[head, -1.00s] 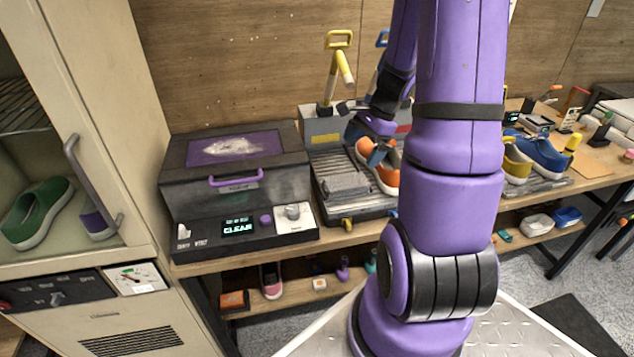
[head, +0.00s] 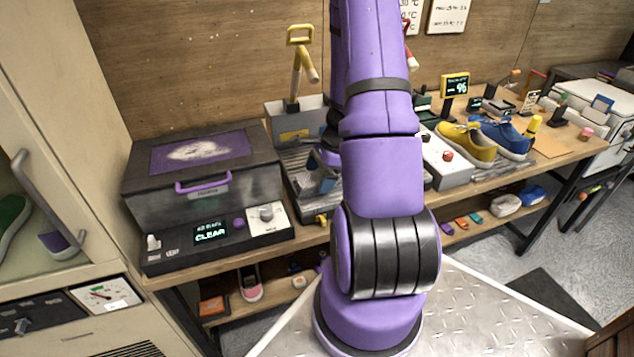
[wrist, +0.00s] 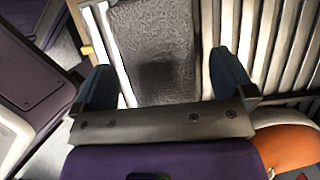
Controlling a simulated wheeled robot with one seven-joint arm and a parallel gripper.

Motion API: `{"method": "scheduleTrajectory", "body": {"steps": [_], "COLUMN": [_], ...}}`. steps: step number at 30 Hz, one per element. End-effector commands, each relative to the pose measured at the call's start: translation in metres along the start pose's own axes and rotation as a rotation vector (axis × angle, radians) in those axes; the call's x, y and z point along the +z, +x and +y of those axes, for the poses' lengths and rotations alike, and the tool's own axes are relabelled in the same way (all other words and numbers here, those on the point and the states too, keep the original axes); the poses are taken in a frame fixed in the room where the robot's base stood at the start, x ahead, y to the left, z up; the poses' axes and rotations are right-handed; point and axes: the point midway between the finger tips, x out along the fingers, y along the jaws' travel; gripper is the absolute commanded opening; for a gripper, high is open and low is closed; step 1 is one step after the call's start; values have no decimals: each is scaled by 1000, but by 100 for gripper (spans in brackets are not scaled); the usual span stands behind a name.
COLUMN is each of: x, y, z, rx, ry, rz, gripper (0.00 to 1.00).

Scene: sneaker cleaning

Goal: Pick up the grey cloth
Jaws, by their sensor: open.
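The grey cloth (wrist: 155,45) lies flat on a slatted metal rack (wrist: 285,40), and its textured surface fills the middle of the wrist view. My gripper (wrist: 163,82) is open, with one blue fingertip to each side of the cloth's near part. I cannot tell how far above the cloth the fingertips are. In the head view my gripper (head: 328,183) is low over the rack (head: 293,155), partly behind my arm, and the cloth (head: 306,182) is only partly visible.
A dark machine (head: 205,185) with a purple handle stands left of the rack. An orange shoe (wrist: 288,145) is close at the lower right in the wrist view. Yellow (head: 468,142) and blue (head: 506,138) sneakers stand further right on the bench.

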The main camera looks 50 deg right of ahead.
Motion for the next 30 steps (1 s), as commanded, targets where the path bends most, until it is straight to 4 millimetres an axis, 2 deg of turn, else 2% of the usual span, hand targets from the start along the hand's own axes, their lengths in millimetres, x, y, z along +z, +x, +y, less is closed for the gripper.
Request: {"method": "scheduleTrajectory", "body": {"steps": [4,12,18,19,21,30], "x": [0,0,0,0,0,1], "y": [12,14,14,14,14,12], "z": [0,0,0,0,0,0], "rx": [1,0,0,0,0,-1], "ry": [0,-1,-1,-1,-1,-2], "rz": [0,0,0,0,0,1], "gripper": [100,100,54,49,45,45]}}
